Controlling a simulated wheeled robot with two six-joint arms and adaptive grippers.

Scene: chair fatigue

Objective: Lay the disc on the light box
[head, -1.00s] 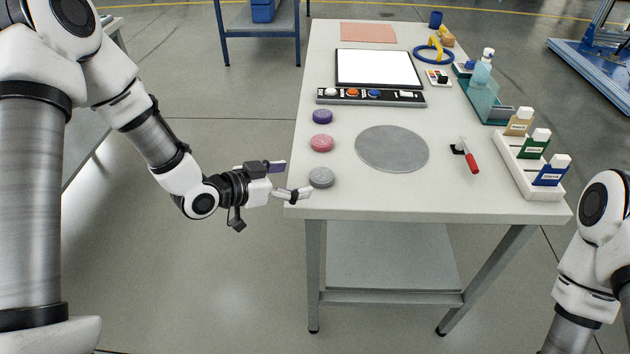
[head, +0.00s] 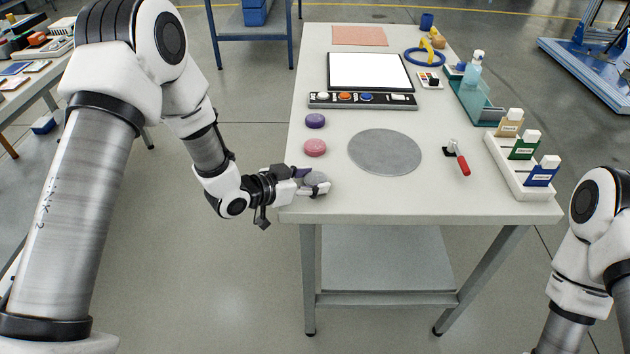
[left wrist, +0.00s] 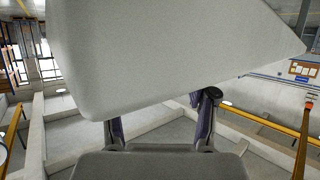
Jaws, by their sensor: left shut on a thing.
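The light box (head: 369,71) has a lit white panel and lies flat toward the back of the table. A small grey disc (head: 316,178) is at the table's front left corner. My left gripper (head: 312,184) is shut on this grey disc, with one finger on its near side and the other partly hidden behind it. I cannot tell whether the disc still touches the table. In the left wrist view both fingers (left wrist: 160,125) show, but a large pale shape fills the top and the disc cannot be made out. My right gripper is out of view.
A purple disc (head: 315,121) and a pink disc (head: 314,148) lie behind the grey one. A control strip (head: 362,100) fronts the light box. A large round grey plate (head: 384,152), a red-handled tool (head: 459,160) and a bottle rack (head: 520,175) stand to the right.

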